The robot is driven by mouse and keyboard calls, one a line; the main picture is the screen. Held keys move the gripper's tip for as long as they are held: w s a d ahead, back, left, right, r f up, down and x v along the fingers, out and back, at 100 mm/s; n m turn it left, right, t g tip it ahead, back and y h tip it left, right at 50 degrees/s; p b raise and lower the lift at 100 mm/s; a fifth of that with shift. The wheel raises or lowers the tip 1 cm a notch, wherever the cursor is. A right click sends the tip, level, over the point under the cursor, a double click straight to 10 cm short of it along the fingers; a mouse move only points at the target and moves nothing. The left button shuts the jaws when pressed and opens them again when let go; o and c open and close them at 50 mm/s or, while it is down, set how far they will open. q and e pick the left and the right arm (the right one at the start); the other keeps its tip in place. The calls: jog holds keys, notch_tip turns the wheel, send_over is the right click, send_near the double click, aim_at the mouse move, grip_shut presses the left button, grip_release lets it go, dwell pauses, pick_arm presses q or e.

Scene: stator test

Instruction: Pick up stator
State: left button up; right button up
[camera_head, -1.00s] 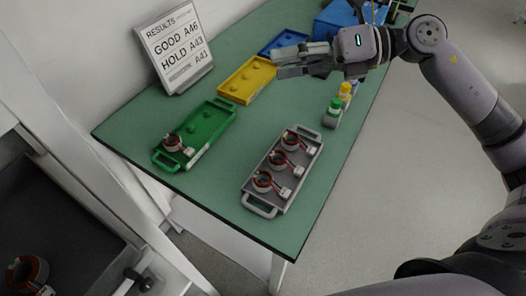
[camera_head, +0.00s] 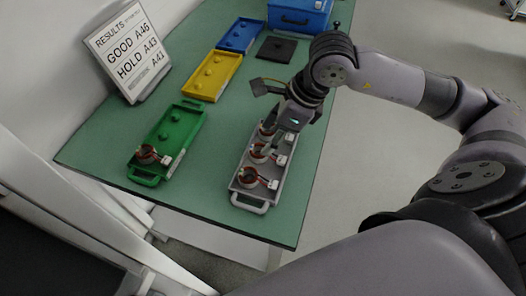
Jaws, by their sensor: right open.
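Three stators sit in a row in the grey tray (camera_head: 237,187): a front stator (camera_head: 248,177), a middle stator (camera_head: 259,153) and a back stator (camera_head: 268,130). Each is a dark ring with reddish windings and a white connector on its right. Another stator (camera_head: 146,154) sits at the front end of the green tray (camera_head: 183,124). My right gripper (camera_head: 277,120) is open and points down over the back of the grey tray, at the back stator, which it partly covers. I cannot tell whether it touches that stator. My left gripper is not in view.
A yellow tray (camera_head: 222,72) and a blue tray (camera_head: 244,32) lie behind the green one. A results sign (camera_head: 128,50) stands at the left. A blue box (camera_head: 300,16) and a dark flat plate (camera_head: 278,49) are at the back. The table front (camera_head: 215,200) is clear.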

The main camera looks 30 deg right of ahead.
aim_at(260, 148)
jog(key=shift+w+p+x, duration=0.15)
jog(key=shift+p+x, duration=0.15)
jog(key=shift+x, duration=1.4)
jog(key=shift+w+p+x, duration=0.15)
jog(key=shift+p+x, duration=0.15)
jog(key=shift+x, duration=1.45)
jog(key=shift+r, duration=0.1)
jog(key=shift+c, duration=0.4)
jog(key=c, duration=1)
